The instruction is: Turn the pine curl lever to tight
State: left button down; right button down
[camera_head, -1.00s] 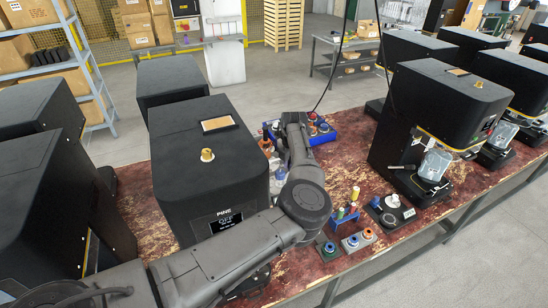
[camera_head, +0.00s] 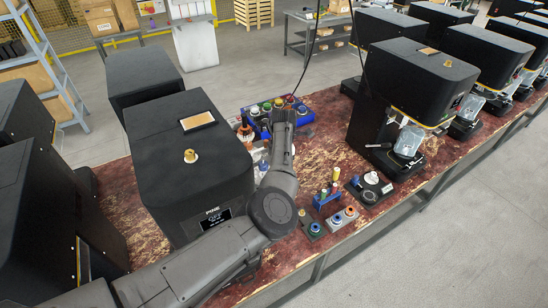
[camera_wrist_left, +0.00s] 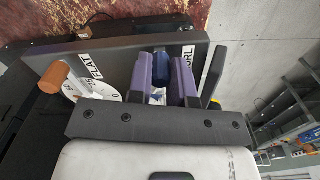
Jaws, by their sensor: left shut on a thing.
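The pine machine (camera_head: 190,160) is a black box with a brass knob on top and a "PINE" display on its front. My left arm reaches past its right side; its gripper cannot be made out in the head view. In the left wrist view, my left gripper (camera_wrist_left: 163,82) has its purple fingers shut on a blue lever grip (camera_wrist_left: 162,68). No "tight" mark can be read. My right gripper does not show.
An orange knob (camera_wrist_left: 54,76) and a white dial (camera_wrist_left: 92,92) are left of the fingers. More black machines (camera_head: 415,80) line the bench.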

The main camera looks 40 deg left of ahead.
pick_arm(q)
jog(key=shift+r, duration=0.1)
dwell(0.3)
jog(key=c, duration=1.3)
grip_release()
jog(key=shift+d, duration=0.1)
jog(key=shift+o, duration=1.3)
notch_tip(320, 180, up, 14)
jog(key=b, duration=0.2)
